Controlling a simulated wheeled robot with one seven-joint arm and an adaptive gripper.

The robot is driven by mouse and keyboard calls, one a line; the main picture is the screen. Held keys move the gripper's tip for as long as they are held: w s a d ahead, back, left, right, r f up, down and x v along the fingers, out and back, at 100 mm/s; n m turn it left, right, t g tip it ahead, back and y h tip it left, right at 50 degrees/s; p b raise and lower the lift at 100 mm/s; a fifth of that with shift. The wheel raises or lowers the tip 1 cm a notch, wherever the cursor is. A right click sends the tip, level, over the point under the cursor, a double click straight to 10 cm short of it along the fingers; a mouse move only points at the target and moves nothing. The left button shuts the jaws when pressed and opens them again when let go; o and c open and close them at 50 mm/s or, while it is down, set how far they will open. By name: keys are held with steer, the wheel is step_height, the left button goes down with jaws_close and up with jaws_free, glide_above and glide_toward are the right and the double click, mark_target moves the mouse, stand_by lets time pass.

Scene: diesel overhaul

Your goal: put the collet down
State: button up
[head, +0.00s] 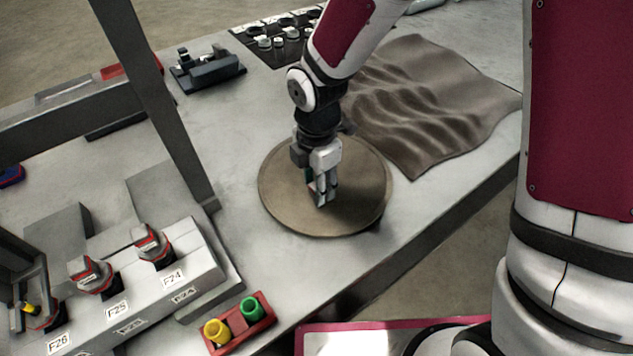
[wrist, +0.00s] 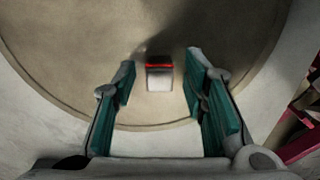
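The collet (wrist: 159,78), a small pale grey piece with a red band along its far edge, is between my gripper's fingers in the wrist view. It appears to rest on a round brown disc (wrist: 60,60), near the disc's edge. My gripper (wrist: 160,88) is open, with a clear gap between each green-padded finger and the collet. In the head view my gripper (head: 322,196) points down low over the disc (head: 280,205). The collet is mostly hidden there by the fingers; a small bit of red shows beside them.
A crumpled brown cloth (head: 430,100) lies right of the disc. A grey labelled fixture block (head: 200,262) with red-banded parts stands at lower left, beside a red tray (head: 240,325) holding yellow and green pieces. A dark post (head: 160,100) rises at left. Bare tabletop lies left of the disc.

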step_height(320, 180, up, 12)
steer(key=shift+p, duration=0.3)
steer(key=shift+d, duration=0.1)
steer(key=s+d+r+m+t, duration=0.2)
steer(key=s+d+r+m, duration=0.4)
steer(key=m, duration=0.6)
steer(key=s+d+r+m+t, duration=0.2)
steer(key=s+d+r+m, duration=0.5)
steer(key=s+d+m, duration=0.3)
steer(key=d+m, duration=0.2)
steer(key=shift+r+m+t, duration=0.2)
steer(key=shift+m+t, duration=0.2)
steer(key=shift+s, duration=0.1)
